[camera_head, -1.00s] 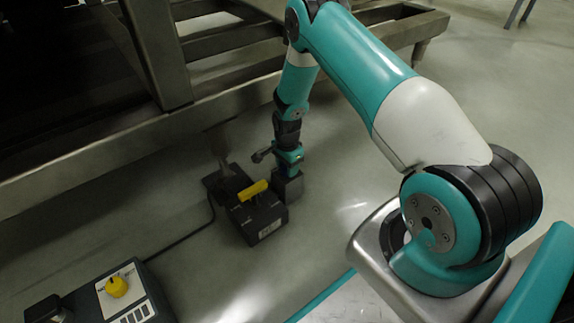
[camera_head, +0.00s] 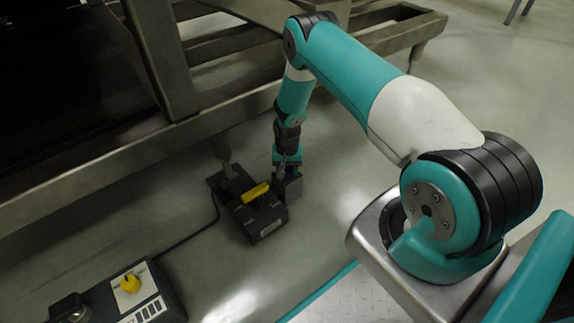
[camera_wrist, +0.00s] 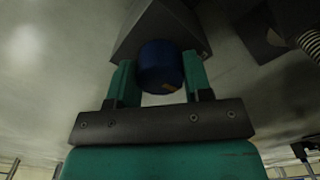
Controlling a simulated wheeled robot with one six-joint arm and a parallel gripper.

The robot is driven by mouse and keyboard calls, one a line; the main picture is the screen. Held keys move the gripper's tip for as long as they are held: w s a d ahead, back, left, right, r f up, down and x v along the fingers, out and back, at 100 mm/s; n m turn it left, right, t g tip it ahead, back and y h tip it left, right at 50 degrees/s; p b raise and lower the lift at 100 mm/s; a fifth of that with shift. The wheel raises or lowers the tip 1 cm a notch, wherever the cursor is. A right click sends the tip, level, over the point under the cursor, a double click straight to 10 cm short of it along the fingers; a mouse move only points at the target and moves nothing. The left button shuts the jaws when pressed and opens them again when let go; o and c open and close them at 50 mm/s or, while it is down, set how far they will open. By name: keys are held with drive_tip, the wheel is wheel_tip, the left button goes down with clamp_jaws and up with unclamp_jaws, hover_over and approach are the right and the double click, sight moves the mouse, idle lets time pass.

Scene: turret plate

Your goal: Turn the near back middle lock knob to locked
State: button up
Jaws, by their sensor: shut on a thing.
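In the wrist view, my gripper (camera_wrist: 160,85) has its two green fingers on either side of a round dark blue lock knob (camera_wrist: 160,66), shut on it. The knob sits against a dark grey block (camera_wrist: 150,25). In the head view, my gripper (camera_head: 288,168) is low, at the small grey block (camera_head: 290,187) beside the black box with the yellow handle. A bit of blue shows there behind the fingers. The knob's locked or unlocked mark cannot be read.
The black box (camera_head: 262,220) with a yellow handle (camera_head: 255,192) stands left of my gripper. A control box (camera_head: 150,305) with a yellow knob (camera_head: 131,283) lies at the lower left, with a cable on the floor. A metal frame (camera_head: 100,160) runs along the back. Floor to the right is clear.

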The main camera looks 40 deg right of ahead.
sight(287, 168)
drive_tip(key=n+p, duration=0.1)
drive_tip(key=n, duration=0.2)
drive_tip(key=shift+n, duration=0.3)
drive_tip(key=shift+n+p, duration=0.5)
drive_tip(key=shift+n, duration=1.5)
drive_tip(key=o, duration=0.9)
drive_tip(key=shift+o, duration=0.2)
wheel_tip(287, 168, up, 17)
drive_tip(key=p, duration=0.7)
drive_tip(key=shift+r+p, duration=0.2)
drive_tip(key=shift+p, duration=0.1)
